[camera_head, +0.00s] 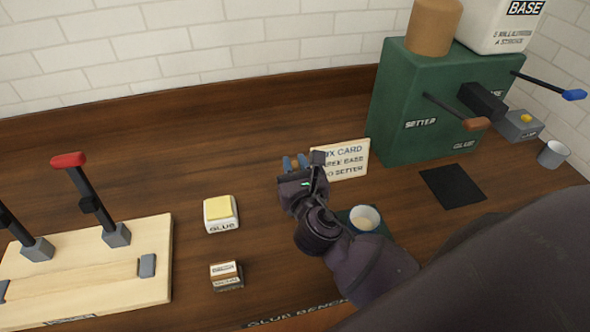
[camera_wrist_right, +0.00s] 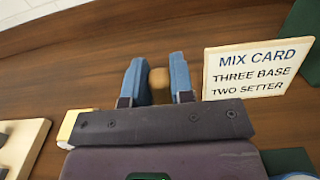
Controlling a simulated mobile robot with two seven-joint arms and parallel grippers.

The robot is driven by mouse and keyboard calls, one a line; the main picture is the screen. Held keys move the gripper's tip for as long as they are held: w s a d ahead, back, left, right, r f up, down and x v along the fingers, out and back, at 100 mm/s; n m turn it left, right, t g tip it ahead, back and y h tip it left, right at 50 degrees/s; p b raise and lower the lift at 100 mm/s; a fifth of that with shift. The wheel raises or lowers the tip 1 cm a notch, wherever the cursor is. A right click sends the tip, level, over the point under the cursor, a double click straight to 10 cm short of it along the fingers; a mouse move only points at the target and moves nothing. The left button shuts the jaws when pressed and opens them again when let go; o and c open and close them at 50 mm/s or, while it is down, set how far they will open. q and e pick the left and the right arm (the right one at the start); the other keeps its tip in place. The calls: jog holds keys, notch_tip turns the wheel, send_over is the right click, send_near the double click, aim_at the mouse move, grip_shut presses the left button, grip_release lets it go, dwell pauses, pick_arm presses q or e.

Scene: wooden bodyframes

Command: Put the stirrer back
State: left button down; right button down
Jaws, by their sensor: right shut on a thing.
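My right gripper (camera_head: 295,163) is over the middle of the bench, just left of the mix card (camera_head: 342,160). Its blue fingers, also in the right wrist view (camera_wrist_right: 156,80), are shut on a small tan wooden piece (camera_wrist_right: 159,78), which looks like the end of the stirrer. Most of this piece is hidden by the gripper. A white cup (camera_head: 365,218) with pale contents stands on a dark green pad, right of my right forearm and partly behind it. No stirrer holder can be made out. My left gripper is not in view.
A green dispenser (camera_head: 415,100) with levers stands at the back right, near a black pad (camera_head: 452,186) and a grey cup (camera_head: 553,153). A glue pad (camera_head: 220,214), a small block (camera_head: 227,276) and a clamp board (camera_head: 150,235) lie left. The back-left bench is clear.

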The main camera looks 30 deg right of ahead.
jog(key=shift+f, duration=0.55)
jog(key=c, duration=1)
grip_release()
jog(key=shift+b+v, duration=0.7)
jog(key=shift+v, duration=5.3)
jog(key=shift+s, duration=0.1)
